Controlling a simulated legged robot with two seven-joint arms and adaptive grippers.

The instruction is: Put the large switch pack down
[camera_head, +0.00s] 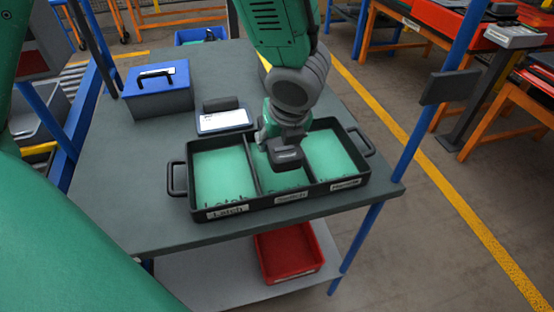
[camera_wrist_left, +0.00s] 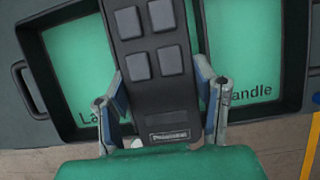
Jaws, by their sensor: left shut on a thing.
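The large switch pack (camera_wrist_left: 160,95) is a black block with several grey square buttons and a small label. In the wrist view it lies between the two fingers of my left gripper (camera_wrist_left: 163,108), which is shut on it. In the head view my left gripper (camera_head: 279,140) is over the middle compartment of a black three-part tray (camera_head: 246,204), with the dark pack (camera_head: 287,157) below it. I cannot tell whether the pack touches the tray floor. The tray has green compartment floors and front labels; the left one reads Latch. My right gripper is not in view.
The tray stands on a grey table (camera_head: 130,190). A blue box with a black handle (camera_head: 160,97) and a white-faced device (camera_head: 224,121) stand behind it. A red bin (camera_head: 288,252) is on the lower shelf. A blue post (camera_head: 402,165) rises at the right edge.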

